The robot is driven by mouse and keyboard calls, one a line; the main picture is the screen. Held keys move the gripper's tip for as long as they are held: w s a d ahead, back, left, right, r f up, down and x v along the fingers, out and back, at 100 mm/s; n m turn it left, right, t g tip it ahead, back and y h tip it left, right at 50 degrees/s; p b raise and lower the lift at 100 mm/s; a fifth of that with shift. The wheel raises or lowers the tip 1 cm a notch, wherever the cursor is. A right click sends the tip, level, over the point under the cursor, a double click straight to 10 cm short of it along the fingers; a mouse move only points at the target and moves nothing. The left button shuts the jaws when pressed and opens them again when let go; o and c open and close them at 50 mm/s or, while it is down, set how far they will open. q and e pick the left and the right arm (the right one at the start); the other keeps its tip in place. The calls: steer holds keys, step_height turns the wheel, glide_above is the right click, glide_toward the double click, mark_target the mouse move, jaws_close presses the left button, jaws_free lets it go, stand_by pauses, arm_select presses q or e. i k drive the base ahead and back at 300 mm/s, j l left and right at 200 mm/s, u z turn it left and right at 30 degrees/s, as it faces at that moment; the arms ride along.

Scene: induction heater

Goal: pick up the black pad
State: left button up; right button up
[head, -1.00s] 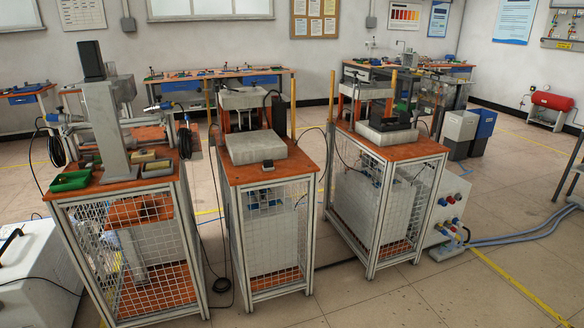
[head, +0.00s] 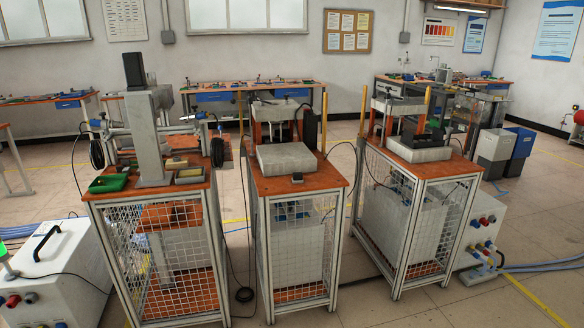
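A small dark square piece (head: 297,178), which may be the black pad, lies on the orange top of the middle bench (head: 326,181), in front of a pale grey block (head: 287,160). It is too small to make out well. A black block-like part (head: 424,141) sits on the grey block of the right bench (head: 471,170); I cannot tell whether it is a pad. Neither of my grippers is in view.
The left bench (head: 135,190) carries a grey column (head: 147,135), a green tray (head: 108,184) and small bins. A white machine (head: 55,265) stands at lower left. Narrow gaps separate the caged benches. A black cable loop (head: 245,294) lies on the floor between the left and middle benches.

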mark_target(297, 177)
steer(key=i+j+z, duration=0.1)
steer(key=z, duration=0.3)
steer(key=i+j+z, duration=0.2)
steer(key=z, duration=0.2)
